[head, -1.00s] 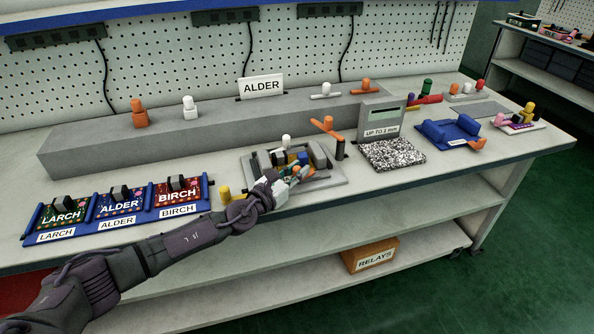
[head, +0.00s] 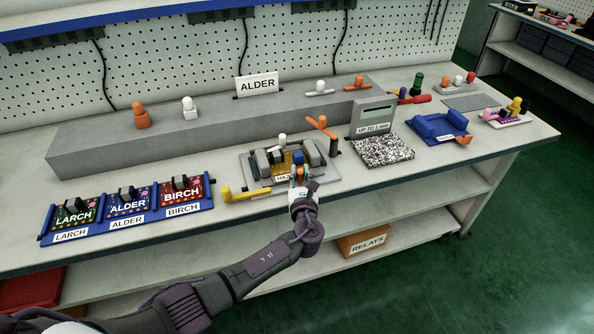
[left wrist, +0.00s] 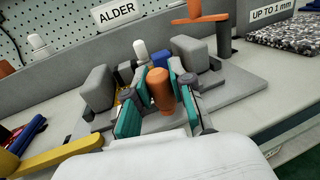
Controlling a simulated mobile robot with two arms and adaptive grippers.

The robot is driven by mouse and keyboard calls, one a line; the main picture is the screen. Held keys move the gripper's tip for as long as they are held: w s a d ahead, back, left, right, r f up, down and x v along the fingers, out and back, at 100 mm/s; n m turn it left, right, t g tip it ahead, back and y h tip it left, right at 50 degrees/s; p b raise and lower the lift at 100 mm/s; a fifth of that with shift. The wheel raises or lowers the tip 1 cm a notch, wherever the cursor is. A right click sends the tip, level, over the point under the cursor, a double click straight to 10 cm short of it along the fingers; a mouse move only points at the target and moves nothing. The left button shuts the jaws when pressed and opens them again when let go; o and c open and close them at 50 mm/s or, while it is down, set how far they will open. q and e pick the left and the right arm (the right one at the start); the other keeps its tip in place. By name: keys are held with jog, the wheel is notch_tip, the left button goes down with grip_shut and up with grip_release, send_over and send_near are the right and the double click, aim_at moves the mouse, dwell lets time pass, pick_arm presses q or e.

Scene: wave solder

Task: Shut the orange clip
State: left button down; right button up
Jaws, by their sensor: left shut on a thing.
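The orange clip's knob (left wrist: 160,88) stands between the teal fingers of my left gripper (left wrist: 158,92) in the left wrist view. The fingers are shut on it. In the head view my left gripper (head: 299,187) reaches the front edge of the grey fixture (head: 322,183), and the orange knob (head: 299,170) shows just above it. The clip's arm is mostly hidden by the gripper, so I cannot tell its angle. A yellow clip (head: 245,193) points out to the left, away from the fixture. White (head: 282,141) and blue (head: 298,158) knobs stand on the fixture. My right gripper is not in view.
Another orange lever (head: 321,124) stands on a post behind the fixture. A speckled pad (head: 383,152) lies right of it. A blue rack (head: 127,224) with labelled boards is at left, a grey ledge (head: 210,125) behind. The bench's front edge (head: 230,219) is close.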

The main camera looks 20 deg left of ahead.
pick_arm(q)
jog(key=n+g+y+b, duration=0.1)
jog(key=y, duration=0.1)
jog(key=d+n+g+y+b, duration=0.1)
jog(key=n+y+b, duration=0.1)
jog(key=n+g+y+b, duration=0.1)
jog(key=y+b, duration=0.1)
jog(key=shift+w+d+f+n+g, duration=0.2)
jog(key=shift+w+d+n+g, duration=0.1)
jog(key=shift+g, duration=0.1)
jog(key=shift+r+n+g+y+b, duration=0.25)
jog(key=shift+n+g+y+b, duration=0.45)
jog(key=shift+g+y+b, duration=0.15)
jog(key=c, duration=1)
grip_release()
jog(key=v, duration=0.7)
jog(key=shift+s+d, duration=0.15)
jog(key=shift+d, duration=0.1)
